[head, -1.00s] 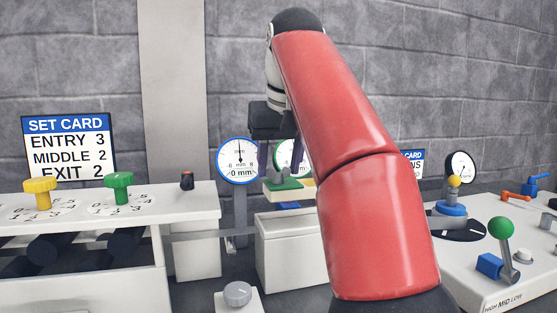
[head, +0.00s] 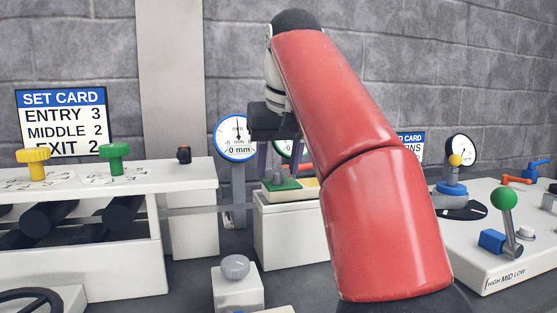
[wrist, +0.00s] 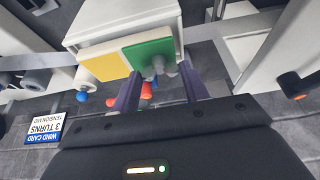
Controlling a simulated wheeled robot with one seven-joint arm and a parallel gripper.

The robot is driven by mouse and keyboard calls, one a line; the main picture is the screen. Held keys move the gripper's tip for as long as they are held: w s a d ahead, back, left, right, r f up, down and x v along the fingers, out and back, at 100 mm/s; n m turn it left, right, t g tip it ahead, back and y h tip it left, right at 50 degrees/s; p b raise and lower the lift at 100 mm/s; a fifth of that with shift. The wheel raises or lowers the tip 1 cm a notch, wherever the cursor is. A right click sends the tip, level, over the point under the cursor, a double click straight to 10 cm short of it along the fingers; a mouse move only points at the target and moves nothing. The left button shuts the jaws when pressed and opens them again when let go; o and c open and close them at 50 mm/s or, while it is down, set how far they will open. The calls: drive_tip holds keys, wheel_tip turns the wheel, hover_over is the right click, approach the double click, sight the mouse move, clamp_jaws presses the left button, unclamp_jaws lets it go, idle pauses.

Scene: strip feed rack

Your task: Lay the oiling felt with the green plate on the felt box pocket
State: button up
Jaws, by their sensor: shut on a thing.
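The oiling felt is a pale yellow slab with a green plate (head: 283,184) over its left part in the head view. The wrist view shows the green plate (wrist: 150,54) beside the yellow part (wrist: 103,66). My gripper (head: 279,174) is above the plate, its dark fingers pointing down on either side of a grey grip (wrist: 156,68). It is shut on the felt's grip. The slab sits at the top of the white felt box (head: 290,236). The pocket is hidden beneath it. I cannot tell whether the slab bears fully on the box.
A dial gauge (head: 237,137) stands just behind the box. A white housing with yellow (head: 37,164) and green (head: 116,158) knobs is at left. A panel with a green-balled lever (head: 505,200) is at right. A grey knob block (head: 236,267) stands in front.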

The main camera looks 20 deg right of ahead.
drive_tip(key=shift+f+b, duration=0.5)
drive_tip(key=shift+f, duration=0.1)
drive_tip(key=o, duration=1.4)
drive_tip(key=shift+r, duration=0.1)
drive_tip(key=p+v, duration=0.4)
drive_tip(key=v, duration=0.3)
drive_tip(key=shift+s+r, duration=0.1)
drive_tip(key=shift+r, duration=0.2)
